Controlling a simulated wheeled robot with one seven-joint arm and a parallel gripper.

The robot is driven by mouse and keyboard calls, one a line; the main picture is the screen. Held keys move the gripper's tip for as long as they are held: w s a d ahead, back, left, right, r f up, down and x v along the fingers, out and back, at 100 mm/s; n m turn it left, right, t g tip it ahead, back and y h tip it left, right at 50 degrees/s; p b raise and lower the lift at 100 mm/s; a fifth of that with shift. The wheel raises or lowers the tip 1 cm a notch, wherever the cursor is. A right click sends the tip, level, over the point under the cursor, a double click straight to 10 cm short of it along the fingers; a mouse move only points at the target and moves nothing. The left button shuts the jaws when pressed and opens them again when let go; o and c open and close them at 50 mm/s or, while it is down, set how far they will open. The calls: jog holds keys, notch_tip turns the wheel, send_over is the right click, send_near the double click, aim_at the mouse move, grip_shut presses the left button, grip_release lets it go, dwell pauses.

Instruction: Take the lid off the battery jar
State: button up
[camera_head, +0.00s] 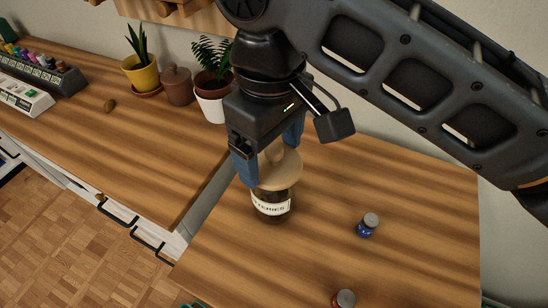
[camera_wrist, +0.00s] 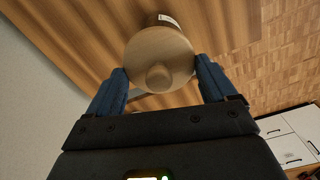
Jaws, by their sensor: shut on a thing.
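The battery jar (camera_head: 272,212) is dark glass with a white label, partly readable as "…TERIES", and stands upright on the wooden desk. Its round, light wooden lid (camera_head: 284,172) has a small knob on top. My gripper (camera_head: 270,163) points down over the jar, its blue fingers on opposite sides of the lid and shut on it. In the wrist view, the lid (camera_wrist: 160,55) sits between the fingertips (camera_wrist: 162,68), with a bit of the jar (camera_wrist: 168,19) beyond it. I cannot tell whether any gap separates lid and jar.
A small blue jar (camera_head: 366,229) and a red one (camera_head: 343,299) stand to the right and front on the desk (camera_head: 420,200). A white plant pot (camera_head: 211,103), brown lidded pot (camera_head: 177,86) and yellow plant pot (camera_head: 142,75) stand on the left counter.

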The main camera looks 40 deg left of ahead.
jog(key=shift+c, duration=1.3)
